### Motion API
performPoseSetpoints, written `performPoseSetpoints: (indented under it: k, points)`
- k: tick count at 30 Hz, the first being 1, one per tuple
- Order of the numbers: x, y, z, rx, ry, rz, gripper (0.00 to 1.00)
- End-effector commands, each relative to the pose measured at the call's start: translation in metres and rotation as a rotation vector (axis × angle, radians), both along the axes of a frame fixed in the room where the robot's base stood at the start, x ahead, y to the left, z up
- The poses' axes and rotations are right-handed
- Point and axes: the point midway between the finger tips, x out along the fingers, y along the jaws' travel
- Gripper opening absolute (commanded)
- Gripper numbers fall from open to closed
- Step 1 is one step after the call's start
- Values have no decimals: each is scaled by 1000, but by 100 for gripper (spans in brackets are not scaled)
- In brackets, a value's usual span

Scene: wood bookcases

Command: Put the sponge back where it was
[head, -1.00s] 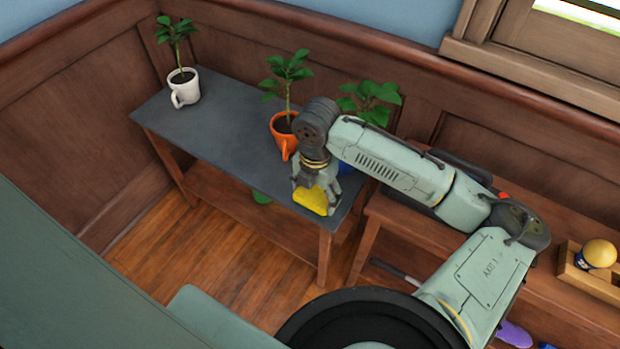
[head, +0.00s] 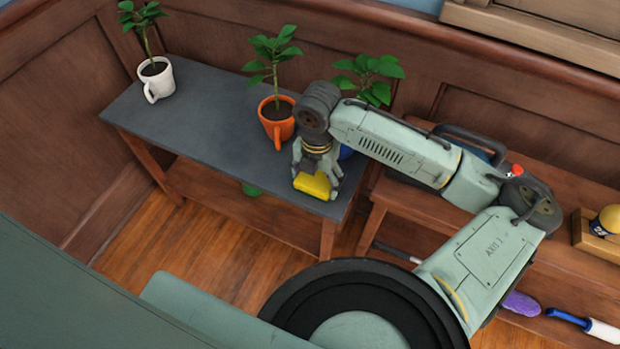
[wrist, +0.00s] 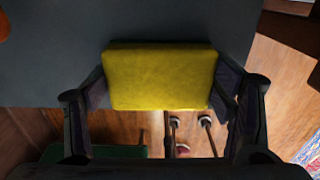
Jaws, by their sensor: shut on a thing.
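A yellow sponge (head: 313,184) is between the fingers of my gripper (head: 316,178), at the front right edge of the dark grey table top (head: 200,122). In the wrist view the sponge (wrist: 160,78) spans the space between the two fingers of my gripper (wrist: 162,105), which are shut on its sides. The sponge is partly over the table top and partly past its front edge in that view. I cannot tell whether it touches the table.
A white mug (head: 156,80), an orange mug (head: 277,122) and a mostly hidden blue pot hold plants on the table. A lower wooden bench (head: 410,208) stands at the right, with a wooden box (head: 590,238) on it. The table's middle is clear.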

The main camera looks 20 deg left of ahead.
Motion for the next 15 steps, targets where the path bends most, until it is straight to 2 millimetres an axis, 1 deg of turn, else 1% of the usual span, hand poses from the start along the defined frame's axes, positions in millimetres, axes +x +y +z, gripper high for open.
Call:
performPoseSetpoints:
  k: [6, 10, 11, 15]
  points:
    - [0, 0, 1, 0, 0, 0, 50]
    - [0, 0, -4, 0, 0, 0, 50]
    - [0, 0, -4, 0, 0, 0, 76]
    - [0, 0, -3, 0, 0, 0, 86]
